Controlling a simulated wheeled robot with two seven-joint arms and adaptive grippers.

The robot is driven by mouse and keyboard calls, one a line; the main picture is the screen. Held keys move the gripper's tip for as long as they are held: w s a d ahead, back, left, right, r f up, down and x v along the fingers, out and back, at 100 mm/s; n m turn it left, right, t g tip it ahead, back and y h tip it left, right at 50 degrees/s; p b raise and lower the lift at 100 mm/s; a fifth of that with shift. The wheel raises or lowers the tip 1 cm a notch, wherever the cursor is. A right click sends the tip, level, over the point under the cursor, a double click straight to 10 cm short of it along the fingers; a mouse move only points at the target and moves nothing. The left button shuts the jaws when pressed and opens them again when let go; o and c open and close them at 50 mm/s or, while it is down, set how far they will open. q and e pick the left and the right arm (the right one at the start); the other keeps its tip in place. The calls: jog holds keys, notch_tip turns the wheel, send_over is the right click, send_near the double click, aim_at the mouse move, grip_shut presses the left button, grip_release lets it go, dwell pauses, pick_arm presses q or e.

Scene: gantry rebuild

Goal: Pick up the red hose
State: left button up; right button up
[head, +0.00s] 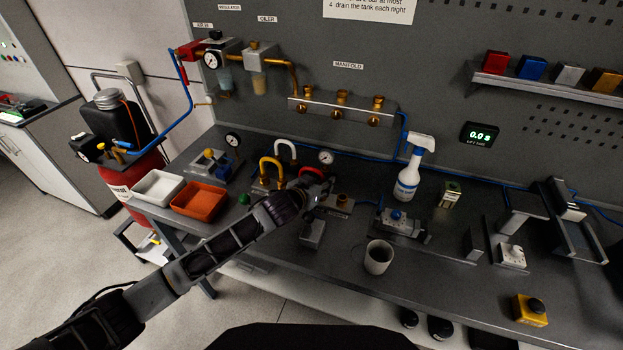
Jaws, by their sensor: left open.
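The red hose (312,171) is a short curved piece on the bench, partly hidden behind my left gripper. My left gripper (322,185) is open and right at the red hose, in front of it and overlapping it in the head view. I cannot tell whether the fingers touch the hose or stand around it. A yellow hose (264,166) and a white hose (286,145) stand as similar arches to its left. My right gripper is not in view.
A gauge (326,157) stands just behind the red hose. A spray bottle (410,175), a grey mug (378,258), and a yellow button box (529,310) stand to the right. An orange tray (200,214) and a white tray (159,202) sit at the bench's left end.

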pick_arm(q)
jog(key=shift+w+d+f, duration=0.1)
jog(key=shift+w, duration=0.1)
dwell(0.4)
grip_shut()
